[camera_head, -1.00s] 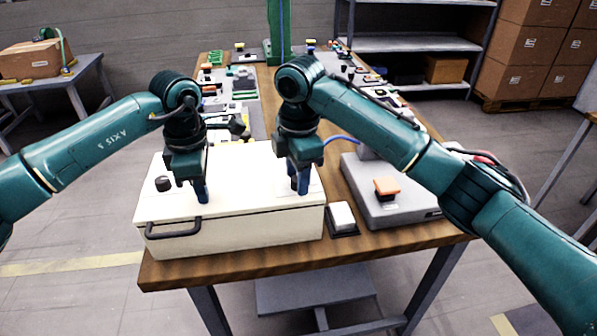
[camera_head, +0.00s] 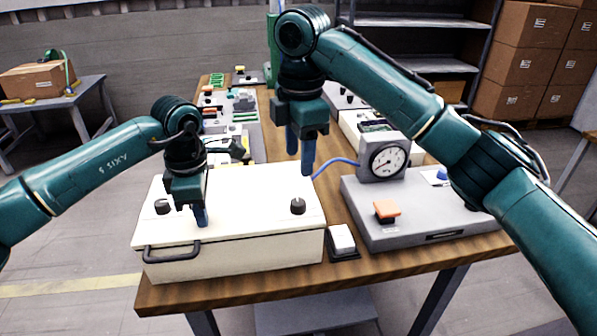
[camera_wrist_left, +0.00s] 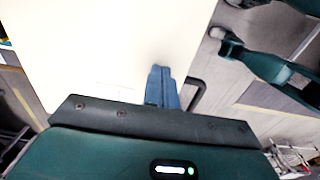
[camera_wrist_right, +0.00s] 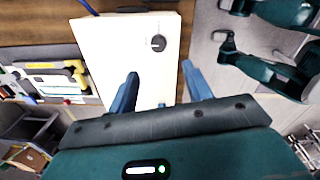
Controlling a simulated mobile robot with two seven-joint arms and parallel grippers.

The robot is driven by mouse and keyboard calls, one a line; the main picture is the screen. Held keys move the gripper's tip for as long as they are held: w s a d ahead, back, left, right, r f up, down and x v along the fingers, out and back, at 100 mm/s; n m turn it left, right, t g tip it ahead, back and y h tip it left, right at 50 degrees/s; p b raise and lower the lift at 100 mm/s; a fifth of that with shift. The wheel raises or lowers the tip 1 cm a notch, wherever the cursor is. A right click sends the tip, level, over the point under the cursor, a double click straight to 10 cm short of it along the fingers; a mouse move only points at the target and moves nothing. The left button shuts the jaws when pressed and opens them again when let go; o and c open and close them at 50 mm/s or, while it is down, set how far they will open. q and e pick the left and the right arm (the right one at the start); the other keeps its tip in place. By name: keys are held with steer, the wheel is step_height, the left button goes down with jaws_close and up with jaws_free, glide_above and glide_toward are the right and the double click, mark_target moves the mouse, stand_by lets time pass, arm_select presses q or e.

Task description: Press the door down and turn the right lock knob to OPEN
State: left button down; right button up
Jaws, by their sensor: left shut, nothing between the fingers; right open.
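A cream box with a flat door (camera_head: 245,202) on top lies on the wooden table, its black handle (camera_head: 172,254) at the front. The right lock knob (camera_head: 298,206) is a black round knob near the door's right edge; it also shows in the right wrist view (camera_wrist_right: 157,43). The left knob (camera_head: 162,207) sits near the left edge. My left gripper (camera_head: 201,221) is shut with its tips down at the door surface; in the left wrist view its fingers (camera_wrist_left: 160,72) are together. My right gripper (camera_head: 300,170) is open and empty, raised above and behind the right knob.
A white rocker switch (camera_head: 342,239) stands right of the box. Beside it is a grey unit with an orange button (camera_head: 386,209) and a round gauge (camera_head: 388,159). A blue hose (camera_head: 338,162) runs behind the box. More devices fill the table's back.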

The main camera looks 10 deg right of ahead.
arm_select(q)
steer(key=shift+s+f, duration=0.1)
steer(key=shift+f, duration=0.2)
arm_select(e)
steer(key=shift+r, duration=0.6)
arm_select(q)
steer(key=shift+r+p, duration=2)
steer(key=shift+r, duration=1.75)
arm_select(e)
step_height(320, 180, up, 4)
steer(key=shift+f, duration=0.1)
